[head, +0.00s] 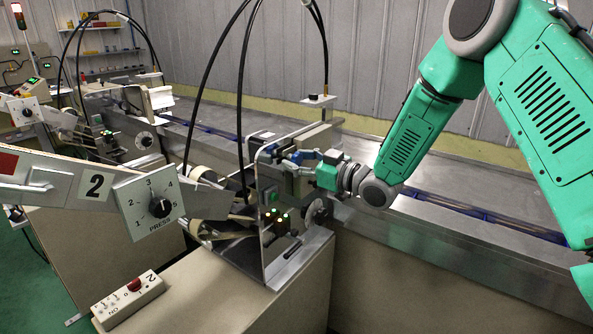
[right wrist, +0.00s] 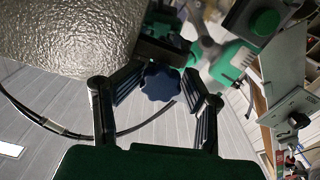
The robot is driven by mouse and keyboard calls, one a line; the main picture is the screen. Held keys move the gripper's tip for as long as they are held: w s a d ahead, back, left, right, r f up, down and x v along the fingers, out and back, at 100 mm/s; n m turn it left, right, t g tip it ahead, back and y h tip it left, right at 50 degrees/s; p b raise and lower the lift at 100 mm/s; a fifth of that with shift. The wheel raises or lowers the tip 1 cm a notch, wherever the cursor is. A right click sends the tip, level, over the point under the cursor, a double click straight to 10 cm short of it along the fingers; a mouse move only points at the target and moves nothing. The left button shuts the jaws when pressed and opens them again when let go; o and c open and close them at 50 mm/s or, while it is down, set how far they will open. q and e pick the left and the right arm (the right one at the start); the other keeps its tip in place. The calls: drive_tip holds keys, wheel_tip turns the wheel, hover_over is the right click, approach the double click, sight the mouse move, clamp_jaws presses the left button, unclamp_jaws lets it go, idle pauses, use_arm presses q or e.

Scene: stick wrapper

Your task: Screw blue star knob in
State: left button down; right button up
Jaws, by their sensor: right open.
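The blue star knob (right wrist: 161,83) shows in the right wrist view as a dark blue lobed knob below a dark block of the machine. My right gripper (right wrist: 166,100) is open, with one finger on each side of the knob. I cannot tell whether either finger touches it. In the head view my right gripper (head: 300,165) is at the upper part of the wrapper machine (head: 272,190), where the knob is hard to make out. My left gripper is not in view.
A panel with a PRESS dial (head: 150,205) stands at the left. A switch box (head: 128,300) lies on the beige cabinet in front. Black cables (head: 240,80) arch over the machine. A long metal conveyor (head: 440,230) runs behind and to the right.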

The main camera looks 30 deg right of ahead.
drive_tip(key=n+b, duration=0.2)
drive_tip(key=n, duration=0.1)
drive_tip(key=n+b, duration=0.5)
drive_tip(key=n, duration=0.1)
drive_tip(key=shift+a+f+n, duration=0.1)
drive_tip(key=shift+f+n, duration=0.2)
drive_tip(key=shift+f, duration=0.05)
drive_tip(key=n+b, duration=0.8)
drive_tip(key=b, duration=0.2)
drive_tip(key=shift+r+n, duration=0.1)
drive_tip(key=shift+n, duration=0.2)
drive_tip(key=shift+r+n+b, duration=0.1)
drive_tip(key=shift+n+b, duration=0.2)
drive_tip(key=shift+b, duration=0.1)
drive_tip(key=shift+r, duration=0.2)
